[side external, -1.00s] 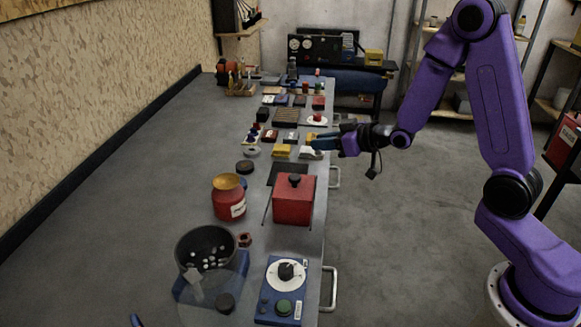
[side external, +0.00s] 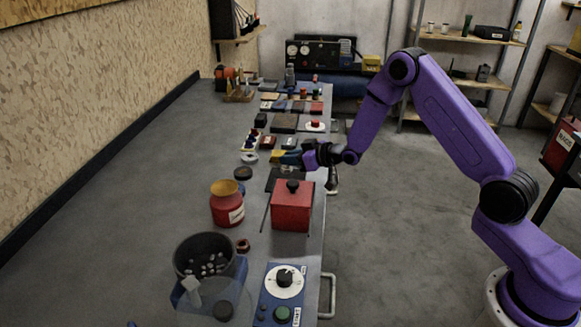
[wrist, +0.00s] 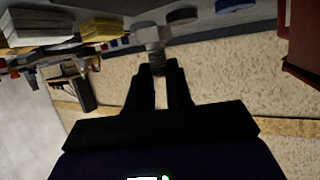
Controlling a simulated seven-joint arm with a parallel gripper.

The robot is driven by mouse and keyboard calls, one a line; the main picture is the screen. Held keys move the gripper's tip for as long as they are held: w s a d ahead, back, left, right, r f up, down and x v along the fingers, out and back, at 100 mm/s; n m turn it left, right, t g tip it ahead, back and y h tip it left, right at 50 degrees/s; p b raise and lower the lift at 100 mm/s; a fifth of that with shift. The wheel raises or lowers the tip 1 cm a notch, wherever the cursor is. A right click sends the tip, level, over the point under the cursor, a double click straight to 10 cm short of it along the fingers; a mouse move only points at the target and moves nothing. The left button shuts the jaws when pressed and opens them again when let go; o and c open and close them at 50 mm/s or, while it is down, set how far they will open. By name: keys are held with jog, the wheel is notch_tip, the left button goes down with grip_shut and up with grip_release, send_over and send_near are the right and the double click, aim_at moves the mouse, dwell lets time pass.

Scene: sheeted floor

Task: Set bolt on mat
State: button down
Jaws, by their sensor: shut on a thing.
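My gripper (wrist: 158,72) is shut on a grey bolt (wrist: 152,34). In the wrist view the bolt's wide head sticks out beyond the fingertips, and its threaded shank is between them. In the side view my gripper (side external: 284,157) is low over the right part of the bench, and I cannot make out the bolt there. A dark flat rectangle (side external: 284,176), which looks like the mat, lies just in front of my gripper and behind the red box. The box hides part of it. I cannot pick out the mat in the wrist view.
The red lidded box (side external: 292,208) stands close to the mat; it also shows in the wrist view (wrist: 301,62). A red jar (side external: 226,206) and dark puck (side external: 243,173) stand left. Yellow blocks (wrist: 101,29) are near my gripper. The bench's left side is clear.

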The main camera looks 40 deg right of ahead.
aim_at(291, 168)
jog(key=shift+w+f, duration=0.1)
jog(key=shift+f, duration=1.5)
jog(key=shift+f, duration=0.1)
jog(key=c, duration=1)
grip_release()
jog(key=shift+c, duration=0.2)
jog(key=v, duration=1.2)
